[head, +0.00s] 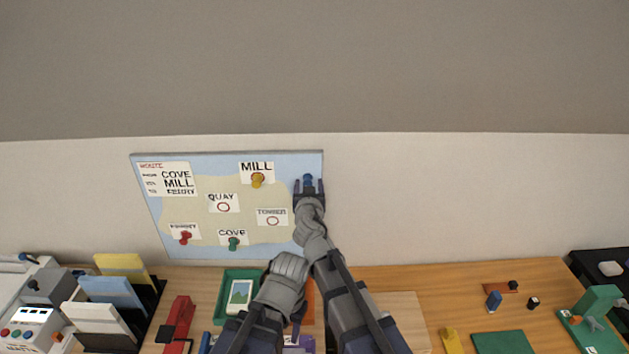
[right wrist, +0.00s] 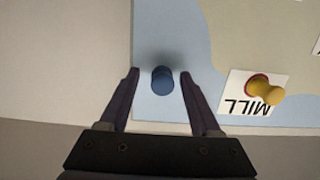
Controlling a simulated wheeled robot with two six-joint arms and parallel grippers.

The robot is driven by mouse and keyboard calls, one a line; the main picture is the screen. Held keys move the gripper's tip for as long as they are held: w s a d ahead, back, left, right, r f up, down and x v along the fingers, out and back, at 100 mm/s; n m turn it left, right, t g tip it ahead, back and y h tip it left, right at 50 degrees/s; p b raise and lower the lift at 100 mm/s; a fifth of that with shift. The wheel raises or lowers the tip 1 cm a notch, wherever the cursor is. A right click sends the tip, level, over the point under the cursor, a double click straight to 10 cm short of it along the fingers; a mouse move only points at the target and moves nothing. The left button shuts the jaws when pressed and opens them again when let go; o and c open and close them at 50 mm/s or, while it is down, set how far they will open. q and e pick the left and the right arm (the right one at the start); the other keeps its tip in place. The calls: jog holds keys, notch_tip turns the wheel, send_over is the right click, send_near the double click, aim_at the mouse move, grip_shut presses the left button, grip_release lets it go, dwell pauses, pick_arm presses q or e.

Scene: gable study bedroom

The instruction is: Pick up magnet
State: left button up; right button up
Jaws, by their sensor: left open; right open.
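A map board (head: 150,190) hangs on the wall. A blue magnet (head: 308,179) sits near its upper right corner. My right gripper (head: 308,187) is open with its fingers either side of the blue magnet. In the right wrist view the blue magnet (right wrist: 162,80) stands between the open fingertips (right wrist: 160,76), with gaps on both sides. A yellow magnet (head: 257,180) is on the MILL label, a red magnet (head: 185,237) on a lower left label, and a green magnet (head: 234,243) by COVE. My left gripper (head: 298,325) is low over the desk, open, partly hidden by my arms.
Rings at QUAY (head: 223,207) and TOWER (head: 272,221) hold no magnet. The desk (head: 400,279) below carries a green tray (head: 228,293), a file rack with folders (head: 122,266) and a red stapler-like object (head: 178,318). The wall right of the board is clear.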

jog(key=shift+s+a+r, duration=0.15)
jog(key=shift+s+a, duration=0.15)
jog(key=shift+c, duration=0.3)
jog(key=shift+w+d, duration=0.15)
jog(key=c, duration=0.4)
grip_shut()
jog(key=shift+r, duration=0.1)
